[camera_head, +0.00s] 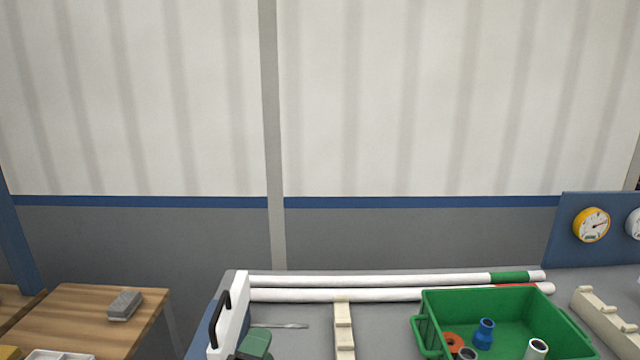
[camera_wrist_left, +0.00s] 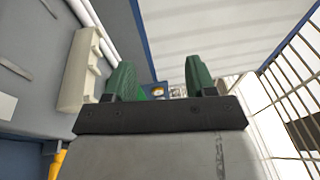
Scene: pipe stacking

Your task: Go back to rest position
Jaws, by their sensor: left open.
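My left gripper (camera_head: 255,345) shows only as a green fingertip at the bottom edge of the head view, over the left part of the grey table. In the left wrist view its two green fingers (camera_wrist_left: 160,80) stand wide apart with nothing between them. Two long white pipes lie along the table's back, one with a green band (camera_head: 509,276) and one with a red band near its right end (camera_head: 420,294). The beige cradle (camera_head: 344,325) stands in front of them, and it also shows in the left wrist view (camera_wrist_left: 80,75). My right gripper is in neither view.
A green crate (camera_head: 422,325) holds blue, orange and white fittings. A second beige cradle (camera_head: 603,318) stands at right, before a panel with a yellow gauge (camera_head: 591,225). A white board with black handle (camera_head: 232,315) stands at the table's left. A wooden table (camera_head: 75,310) is further left.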

